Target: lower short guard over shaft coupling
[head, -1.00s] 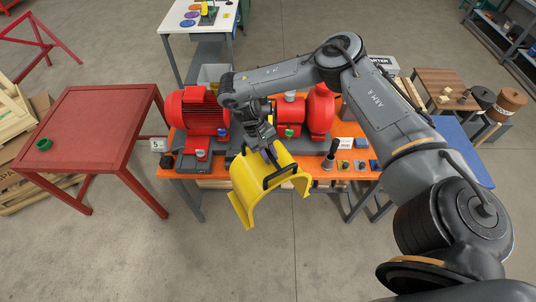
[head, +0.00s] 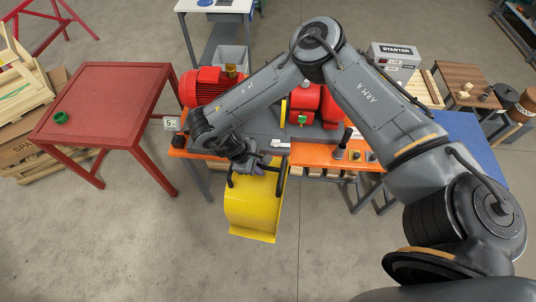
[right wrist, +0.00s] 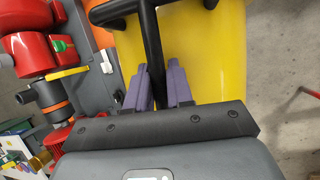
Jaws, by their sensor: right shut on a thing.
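The short guard is a bent yellow sheet (head: 252,210) with a black handle bar. It hangs in front of the orange bench, off its front edge. My right gripper (head: 258,168) is shut on the handle. In the right wrist view its purple fingers (right wrist: 160,82) stand either side of the black handle (right wrist: 151,45), with the yellow sheet (right wrist: 210,50) behind. The shaft between motor and pump is mostly hidden by my arm in the head view. In the wrist view a dark and orange shaft part, seemingly the coupling (right wrist: 50,98), shows at left, apart from the guard. My left gripper is not in view.
The red motor (head: 205,86) and red pump (head: 318,104) stand on the orange bench (head: 310,155). A dark upright tool (head: 343,142) stands at the bench's front. A red table (head: 105,95) is at left. The floor before the bench is clear.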

